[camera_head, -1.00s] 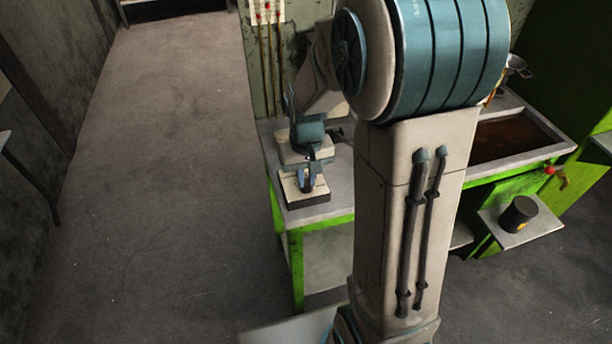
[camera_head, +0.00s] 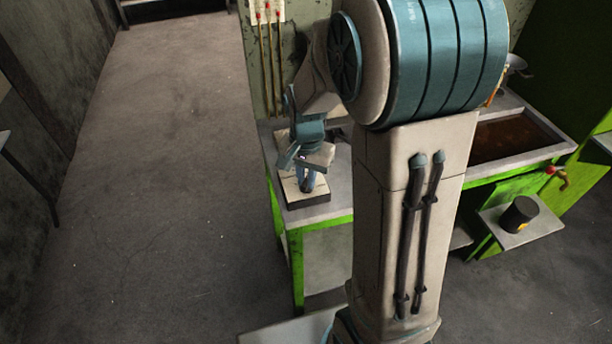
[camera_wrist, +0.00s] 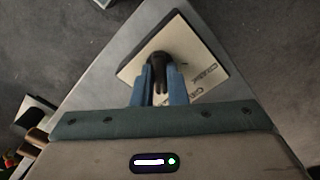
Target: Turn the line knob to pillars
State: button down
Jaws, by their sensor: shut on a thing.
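The line knob (camera_wrist: 160,66) is a dark, rounded handle on a cream panel (camera_wrist: 196,62) with dark lettering, too small to read surely. The panel also shows in the head view (camera_head: 316,192), on a dark base at the end of a grey bench. My gripper (camera_wrist: 160,88) has its two blue fingers closed on either side of the knob, pointing down at it. In the head view my gripper (camera_head: 307,183) covers most of the knob. Which mark the knob points to cannot be told.
The green-framed bench (camera_head: 326,212) has a grey top. A sink-like basin with brown contents (camera_head: 512,140) lies to the right. A black cylinder (camera_head: 519,214) stands on a low shelf. The floor (camera_head: 150,190) at left is clear.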

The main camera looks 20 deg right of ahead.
aim_at(306, 181)
jog(key=shift+r+m, duration=0.1)
jog(key=shift+m, duration=0.5)
jog(key=c, duration=1.4)
grip_release()
jog(key=shift+c, duration=0.2)
notch_tip(306, 181, up, 14)
jog(key=s+f+n+t, duration=0.3)
jog(key=s+n, duration=0.6)
jog(key=s, duration=0.5)
